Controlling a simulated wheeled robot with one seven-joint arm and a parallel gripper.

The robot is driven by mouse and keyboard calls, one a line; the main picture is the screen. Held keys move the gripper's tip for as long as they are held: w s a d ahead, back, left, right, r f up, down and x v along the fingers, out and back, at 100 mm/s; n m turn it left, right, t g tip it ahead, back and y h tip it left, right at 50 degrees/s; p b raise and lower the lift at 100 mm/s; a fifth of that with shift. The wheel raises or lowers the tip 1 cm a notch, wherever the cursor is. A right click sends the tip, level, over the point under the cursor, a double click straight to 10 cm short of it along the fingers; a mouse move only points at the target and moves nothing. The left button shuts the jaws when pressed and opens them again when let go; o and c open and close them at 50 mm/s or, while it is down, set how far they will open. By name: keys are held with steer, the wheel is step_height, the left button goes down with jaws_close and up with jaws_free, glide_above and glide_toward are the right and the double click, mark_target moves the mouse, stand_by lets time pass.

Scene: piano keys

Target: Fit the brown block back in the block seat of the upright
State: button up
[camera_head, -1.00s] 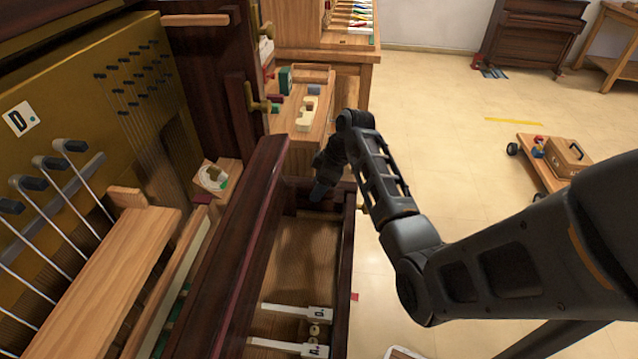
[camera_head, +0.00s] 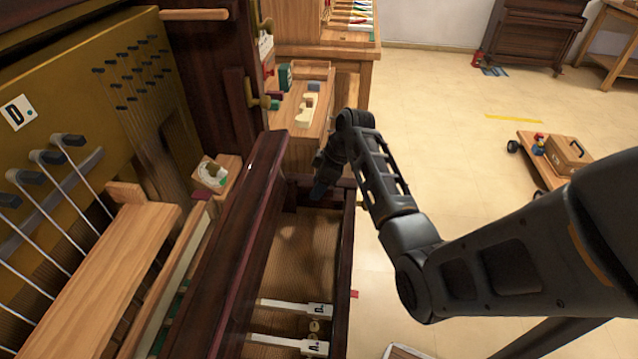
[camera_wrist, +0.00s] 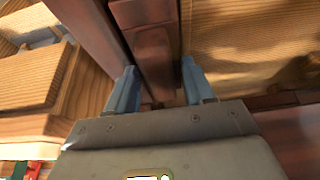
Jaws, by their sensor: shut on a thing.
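My gripper (camera_wrist: 158,88) has its blue fingers on either side of a dark red-brown block (camera_wrist: 154,48), shut on it. In the head view my gripper (camera_head: 319,187) is low at the far end of the key bed of the upright (camera_head: 250,215), beside the dark end rail. The block is hard to make out there, hidden by the gripper and shadow. In the wrist view the block lies close to a long dark wooden rail (camera_wrist: 92,28); I cannot tell whether they touch. The block seat is not clearly visible, and I cannot tell whether the block is in it.
Two white keys (camera_head: 296,306) lie at the near end of the open key bed, whose middle is clear. A wooden box (camera_head: 214,172) stands left of the rail. A bench with loose parts (camera_head: 302,110) stands behind. A low trolley (camera_head: 545,165) is on the floor at right.

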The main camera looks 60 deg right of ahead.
steer(key=shift+s+a+f, duration=0.15)
steer(key=shift+s+f, duration=0.2)
steer(key=shift+f, duration=0.35)
steer(key=o, duration=1.1)
steer(key=shift+c, duration=0.2)
steer(key=shift+o, duration=0.7)
steer(key=shift+r, duration=0.1)
steer(key=shift+o, duration=0.5)
steer(key=shift+s+r, duration=0.15)
steer(key=shift+r, duration=0.15)
steer(key=v, duration=0.4)
steer(key=w+v, duration=0.1)
steer(key=v, duration=0.2)
steer(key=shift+d+r, duration=0.1)
steer(key=shift+d, duration=0.15)
steer(key=shift+s+r, duration=0.2)
steer(key=shift+r, duration=0.35)
